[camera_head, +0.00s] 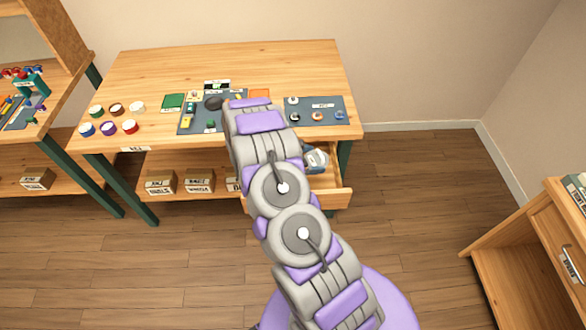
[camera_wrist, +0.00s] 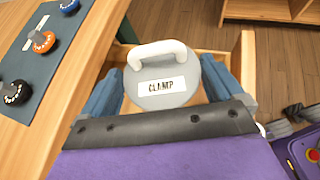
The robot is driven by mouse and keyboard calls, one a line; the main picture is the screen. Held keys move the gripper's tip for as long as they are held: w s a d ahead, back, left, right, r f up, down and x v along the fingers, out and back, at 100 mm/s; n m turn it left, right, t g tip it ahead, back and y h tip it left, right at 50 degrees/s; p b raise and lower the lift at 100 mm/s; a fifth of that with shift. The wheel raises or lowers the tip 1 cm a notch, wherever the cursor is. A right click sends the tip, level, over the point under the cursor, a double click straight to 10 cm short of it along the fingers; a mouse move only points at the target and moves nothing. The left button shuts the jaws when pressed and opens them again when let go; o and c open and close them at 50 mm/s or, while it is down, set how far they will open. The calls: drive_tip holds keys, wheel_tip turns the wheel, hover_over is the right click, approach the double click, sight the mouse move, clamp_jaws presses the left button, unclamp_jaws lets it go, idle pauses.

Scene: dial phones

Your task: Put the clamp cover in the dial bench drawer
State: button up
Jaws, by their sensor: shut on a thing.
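The clamp cover (camera_wrist: 165,98) is a grey round lid with a white handle and a "CLAMP" label. In the wrist view it sits between the two blue fingers of my gripper (camera_wrist: 160,82), which is shut on it. In the head view my gripper (camera_head: 316,158) shows at the right of my arm, over the open drawer, with the cover hard to make out. The dial bench drawer (camera_head: 337,199) is pulled out under the bench's right side. Its wooden wall (camera_wrist: 246,62) shows behind the cover. My arm hides the drawer's left part.
The wooden bench (camera_head: 150,65) holds a dark mat with parts, a blue-grey mat (camera_head: 335,115) with several dials, and several coloured cups (camera_head: 108,122). Labelled boxes (camera_head: 199,182) sit on its lower shelf. A wooden cabinet (camera_head: 545,240) stands at right, with clear floor between.

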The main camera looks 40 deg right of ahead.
drive_tip(key=shift+w+d+r+n+t, duration=0.1)
drive_tip(key=shift+w+n+t, duration=0.25)
drive_tip(key=shift+w, duration=0.25)
drive_tip(key=shift+w+f, duration=0.2)
wheel_tip(320, 180, down, 9)
drive_tip(key=b, duration=0.3)
drive_tip(key=shift+f, duration=0.25)
drive_tip(key=shift+f+p, duration=0.35)
drive_tip(key=shift+f, duration=0.25)
drive_tip(key=o, duration=0.7)
drive_tip(key=shift+r, duration=0.15)
